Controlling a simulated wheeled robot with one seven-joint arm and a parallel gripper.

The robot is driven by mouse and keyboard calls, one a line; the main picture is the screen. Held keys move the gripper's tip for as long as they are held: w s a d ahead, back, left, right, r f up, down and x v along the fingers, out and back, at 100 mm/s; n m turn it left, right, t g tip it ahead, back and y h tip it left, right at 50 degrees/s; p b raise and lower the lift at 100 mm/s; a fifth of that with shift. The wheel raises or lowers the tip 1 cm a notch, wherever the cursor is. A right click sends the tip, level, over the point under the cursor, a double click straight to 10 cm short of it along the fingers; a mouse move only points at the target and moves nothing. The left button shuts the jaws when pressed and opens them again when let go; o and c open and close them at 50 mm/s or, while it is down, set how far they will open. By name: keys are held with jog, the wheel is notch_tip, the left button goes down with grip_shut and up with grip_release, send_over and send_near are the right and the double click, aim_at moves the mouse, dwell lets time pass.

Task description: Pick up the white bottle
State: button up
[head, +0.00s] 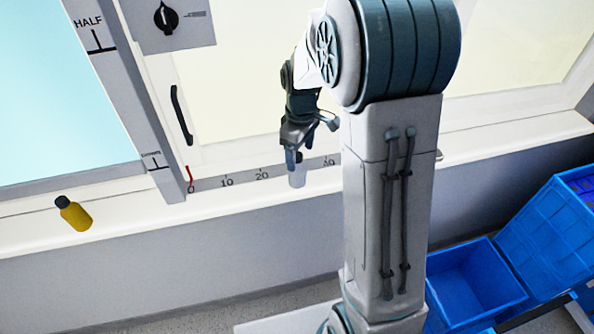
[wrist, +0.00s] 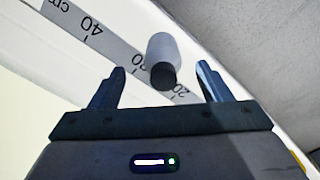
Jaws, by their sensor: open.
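The white bottle (head: 297,178) stands on the white sill in front of the ruler strip, partly hidden by my gripper in the head view. In the wrist view the white bottle (wrist: 162,55) has a dark cap facing the camera and lies between and just beyond the fingertips. My gripper (head: 297,140) is above the bottle, pointing down at it. The wrist view shows my gripper (wrist: 162,78) open, with clear gaps on both sides of the bottle. Contact with the bottle is not visible.
A yellow bottle with a dark cap (head: 75,215) stands on the sill at the left. A ruler strip (head: 240,178) runs along the sill's back. A rotary switch (head: 166,17) is on a grey panel above.

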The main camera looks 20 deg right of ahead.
aim_at(297, 163)
jog(key=f, duration=0.3)
jog(key=shift+w+a+f+p, duration=0.2)
jog(key=shift+a+f+p, duration=0.2)
jog(key=shift+f, duration=0.45)
jog(key=c, duration=1.1)
jog(key=shift+r, duration=0.2)
